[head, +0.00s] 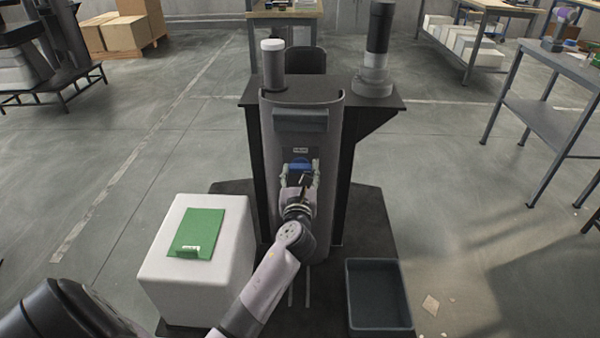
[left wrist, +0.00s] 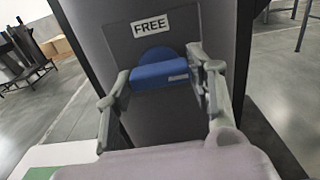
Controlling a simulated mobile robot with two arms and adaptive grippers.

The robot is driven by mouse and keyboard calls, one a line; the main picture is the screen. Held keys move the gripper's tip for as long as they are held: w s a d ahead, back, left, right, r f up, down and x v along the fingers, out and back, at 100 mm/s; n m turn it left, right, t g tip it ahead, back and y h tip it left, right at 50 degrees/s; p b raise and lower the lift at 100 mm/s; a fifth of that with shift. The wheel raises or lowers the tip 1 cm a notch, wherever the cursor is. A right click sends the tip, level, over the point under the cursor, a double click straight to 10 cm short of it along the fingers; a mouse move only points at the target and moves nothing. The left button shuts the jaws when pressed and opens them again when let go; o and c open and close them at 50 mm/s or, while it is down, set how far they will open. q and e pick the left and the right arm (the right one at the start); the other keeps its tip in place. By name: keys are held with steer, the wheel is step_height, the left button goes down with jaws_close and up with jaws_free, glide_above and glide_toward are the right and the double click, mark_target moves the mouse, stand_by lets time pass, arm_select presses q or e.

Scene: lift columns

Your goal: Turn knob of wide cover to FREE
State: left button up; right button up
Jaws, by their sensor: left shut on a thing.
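The wide cover (head: 275,190) is a tall grey curved panel on the front of the dark lift column. Its blue knob (head: 300,165) sits at mid height, below a small white label (head: 301,150). In the left wrist view the knob (left wrist: 160,74) has a wide blue bar, nearly level with a slight tilt, in front of a round blue base. The label above it reads FREE (left wrist: 150,26). My left gripper (head: 300,178) is at the knob, its fingers (left wrist: 163,85) on both ends of the bar, shut on it. My right gripper is not in view.
A white block (head: 165,275) with a green panel (head: 198,232) on top stands at the left. An empty dark blue bin (head: 378,325) lies at the right of the base. Cylinders stand on the column's top. Open floor surrounds it, with workbenches (head: 560,95) farther right.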

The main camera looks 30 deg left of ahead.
arm_select(q)
steer(key=shift+n, duration=0.3)
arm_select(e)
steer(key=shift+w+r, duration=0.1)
arm_select(q)
steer(key=shift+n, duration=0.3)
steer(key=n, duration=0.5)
steer(key=shift+n, duration=0.4)
steer(key=n, duration=0.3)
steer(key=shift+f+n, duration=0.1)
steer(key=shift+n, duration=0.2)
steer(key=shift+n+b, duration=0.35)
steer(key=shift+n, duration=0.15)
steer(key=n, duration=0.3)
steer(key=shift+b, duration=0.35)
steer(key=shift+n, duration=1.6)
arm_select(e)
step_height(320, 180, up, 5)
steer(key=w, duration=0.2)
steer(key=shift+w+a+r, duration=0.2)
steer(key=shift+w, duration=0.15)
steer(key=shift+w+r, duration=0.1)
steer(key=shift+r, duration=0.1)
